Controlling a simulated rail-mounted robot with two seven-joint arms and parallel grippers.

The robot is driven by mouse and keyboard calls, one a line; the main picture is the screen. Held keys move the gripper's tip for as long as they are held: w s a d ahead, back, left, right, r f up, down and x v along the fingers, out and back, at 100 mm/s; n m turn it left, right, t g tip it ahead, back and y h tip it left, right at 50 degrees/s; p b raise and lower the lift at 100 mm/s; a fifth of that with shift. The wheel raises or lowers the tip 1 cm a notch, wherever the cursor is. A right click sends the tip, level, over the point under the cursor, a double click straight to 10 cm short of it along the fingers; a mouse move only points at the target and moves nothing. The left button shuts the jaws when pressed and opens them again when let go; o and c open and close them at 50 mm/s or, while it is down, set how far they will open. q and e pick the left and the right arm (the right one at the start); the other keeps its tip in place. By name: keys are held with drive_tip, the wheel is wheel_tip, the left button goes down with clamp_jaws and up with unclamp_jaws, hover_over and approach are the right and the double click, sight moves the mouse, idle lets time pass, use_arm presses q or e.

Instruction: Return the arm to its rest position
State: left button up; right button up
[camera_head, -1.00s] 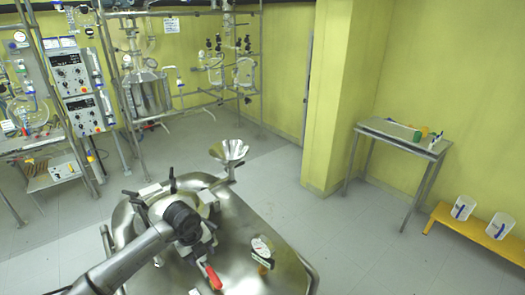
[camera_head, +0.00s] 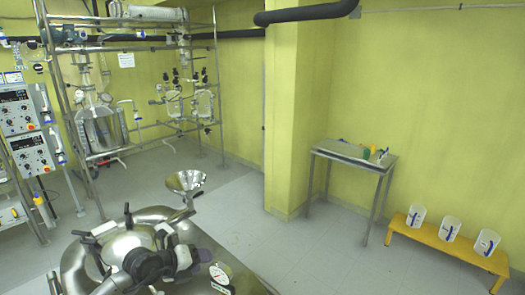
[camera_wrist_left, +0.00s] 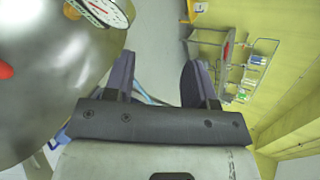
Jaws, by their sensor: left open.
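My left arm comes in from the bottom left in the head view, low over a steel vessel (camera_head: 200,237). Its dark wrist covers part of the vessel's lid. My left gripper (camera_head: 188,262) is near the pressure gauge (camera_head: 220,273). In the left wrist view the two fingers of this gripper (camera_wrist_left: 158,75) stand apart, with only floor showing between them. The steel vessel (camera_wrist_left: 65,80) fills the left of that view, with the gauge (camera_wrist_left: 103,10) at its top. Whether the gripper touches the vessel cannot be told. My right gripper is not in view.
A steel funnel (camera_head: 185,183) stands at the vessel's back edge. A glassware rack (camera_head: 140,95) stands behind at left. A side table (camera_head: 352,156) with small items and a yellow bench (camera_head: 440,243) with three clear containers stand at right. The floor between is clear.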

use_arm(q)
drive_tip(key=d+r+n+t+h, duration=0.1)
drive_tip(key=d+r+t+h, duration=0.3)
drive_tip(key=r, duration=0.6)
drive_tip(key=r+n+t+h, duration=0.1)
drive_tip(key=r+t+h, duration=0.1)
drive_tip(key=r+t, duration=0.5)
drive_tip(key=s+a+r+n+t+y, duration=0.3)
drive_tip(key=r+n+y, duration=0.3)
drive_tip(key=n+y, duration=0.25)
drive_tip(key=s+a+r+n+t+y, duration=0.3)
drive_tip(key=a+r+n+y, duration=0.1)
drive_tip(key=r+n+y, duration=0.4)
drive_tip(key=s+f+n+g+h, duration=0.1)
drive_tip(key=s+f+n+g, duration=0.5)
drive_tip(key=f, duration=0.7)
drive_tip(key=s+f+n+g+h, duration=0.1)
drive_tip(key=s+f+n+g, duration=0.2)
drive_tip(key=s+f+g, duration=0.55)
drive_tip(key=s+f+n+g, duration=0.3)
drive_tip(key=s+f+g, duration=0.4)
drive_tip(key=s+f, duration=2.2)
wheel_tip(320, 180, up, 25)
drive_tip(key=w+p, duration=0.1)
drive_tip(key=p, duration=2.4)
drive_tip(key=shift+a+h+p, duration=0.35)
drive_tip(key=shift+a, duration=0.1)
